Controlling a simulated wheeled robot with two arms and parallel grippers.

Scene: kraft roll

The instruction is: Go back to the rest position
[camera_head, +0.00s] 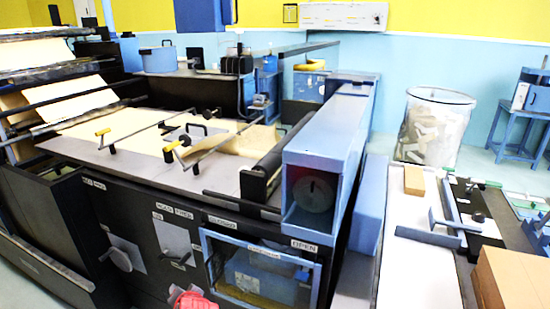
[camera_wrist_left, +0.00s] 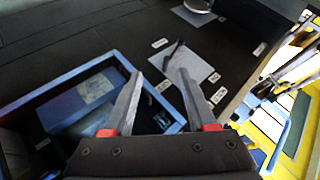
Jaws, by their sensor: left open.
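My left gripper (camera_wrist_left: 161,84) shows in the left wrist view, with two grey fingers spread apart and nothing between them. It is in front of the machine's dark front panel (camera_wrist_left: 110,28). The blue-framed window (camera_wrist_left: 95,88) lies behind and left of the fingers, and a grey plate with a black lever (camera_wrist_left: 177,55) lies beyond the tips. No contact with the panel is visible. In the head view, a red shape (camera_head: 195,300) shows at the bottom edge; I cannot tell what it is. My right gripper is in neither view.
The machine's table (camera_head: 170,165) carries kraft paper (camera_head: 125,130). Its front has an open-looking blue-framed window (camera_head: 262,272) and lever plates (camera_head: 172,240). At right are a white bench (camera_head: 415,275), cardboard boxes (camera_head: 515,280) and a clear waste bin (camera_head: 435,125).

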